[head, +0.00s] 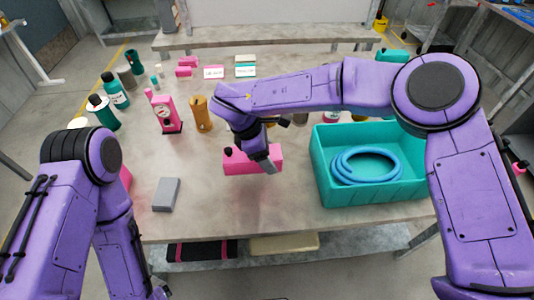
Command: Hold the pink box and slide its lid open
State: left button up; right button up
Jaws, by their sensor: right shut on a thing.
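The pink box (238,161) lies on the middle of the table, near its front half, with its long side facing me. My right gripper (268,160) is over the right part of the box and is shut on it; the fingers and forearm hide some of its top. I cannot tell the lid apart from the body of the box.
A teal bin (372,193) holding a coiled blue hose (365,165) stands right of the box. A grey block (166,194) lies to the left. Bottles, a pink gauge stand (163,112) and an orange-brown cylinder (200,114) stand behind. The table front between block and bin is clear.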

jog(key=shift+f+b, duration=3.25)
jog(key=shift+f, duration=0.7)
jog(key=shift+r, duration=0.1)
